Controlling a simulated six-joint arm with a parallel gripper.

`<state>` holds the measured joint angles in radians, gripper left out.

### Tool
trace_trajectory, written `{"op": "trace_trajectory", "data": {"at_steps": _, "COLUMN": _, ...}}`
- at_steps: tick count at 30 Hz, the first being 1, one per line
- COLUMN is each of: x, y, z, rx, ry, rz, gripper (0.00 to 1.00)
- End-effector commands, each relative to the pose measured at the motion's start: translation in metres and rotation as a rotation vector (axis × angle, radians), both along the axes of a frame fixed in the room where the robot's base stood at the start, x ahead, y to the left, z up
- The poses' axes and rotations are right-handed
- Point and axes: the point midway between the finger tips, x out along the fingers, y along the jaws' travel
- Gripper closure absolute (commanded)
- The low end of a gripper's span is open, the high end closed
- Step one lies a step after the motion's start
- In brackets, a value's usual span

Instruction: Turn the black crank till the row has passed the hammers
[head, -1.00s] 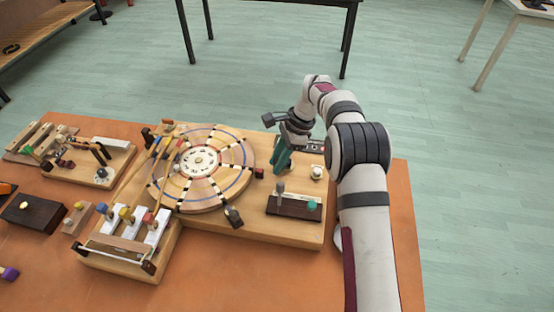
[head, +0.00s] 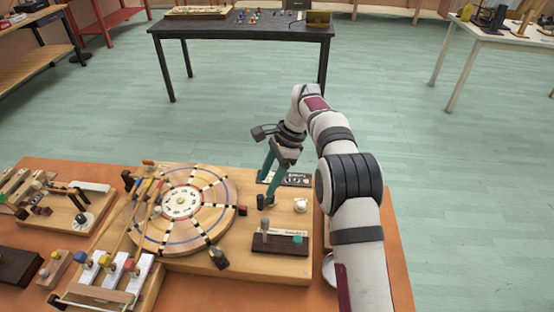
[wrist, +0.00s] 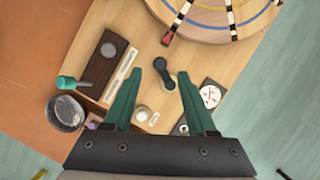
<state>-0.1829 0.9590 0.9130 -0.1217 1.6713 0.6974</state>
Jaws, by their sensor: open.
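The black crank (wrist: 165,66) is a short dark arm with round ends on the wooden board. In the wrist view it shows between and just past the green fingertips of my gripper (wrist: 160,74). My gripper is open, pointing down at the crank, and holds nothing. The round wooden wheel (head: 212,228) carries several black-and-white radial rows and coloured rings. Thin hammers (head: 145,203) lie over its left side.
A dark block with a grey knob and a teal knob (head: 298,240) stands in front of the crank. A white knob (head: 300,205) sits to its right. A dark pointer (head: 217,257) is at the wheel's front rim. A metal bowl (wrist: 66,110) stands beside the board.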

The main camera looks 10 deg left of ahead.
Motion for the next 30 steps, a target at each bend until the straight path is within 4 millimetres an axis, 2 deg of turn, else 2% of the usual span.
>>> {"op": "trace_trajectory", "data": {"at_steps": 3, "x": 0.008, "y": -0.013, "z": 0.035, "rx": 0.0, "ry": -0.005, "rz": -0.002, "gripper": 0.43}}
{"op": "trace_trajectory", "data": {"at_steps": 6, "x": 0.012, "y": -0.023, "z": 0.061, "rx": 0.0, "ry": -0.005, "rz": -0.002, "gripper": 0.43}}
{"op": "trace_trajectory", "data": {"at_steps": 10, "x": 0.015, "y": -0.03, "z": 0.078, "rx": -0.001, "ry": -0.002, "rz": 0.001, "gripper": 0.43}}
{"op": "trace_trajectory", "data": {"at_steps": 15, "x": 0.016, "y": -0.032, "z": 0.086, "rx": 0.0, "ry": 0.0, "rz": -0.001, "gripper": 0.43}}
{"op": "trace_trajectory", "data": {"at_steps": 30, "x": 0.016, "y": -0.032, "z": 0.086, "rx": 0.0, "ry": 0.0, "rz": -0.001, "gripper": 0.43}}
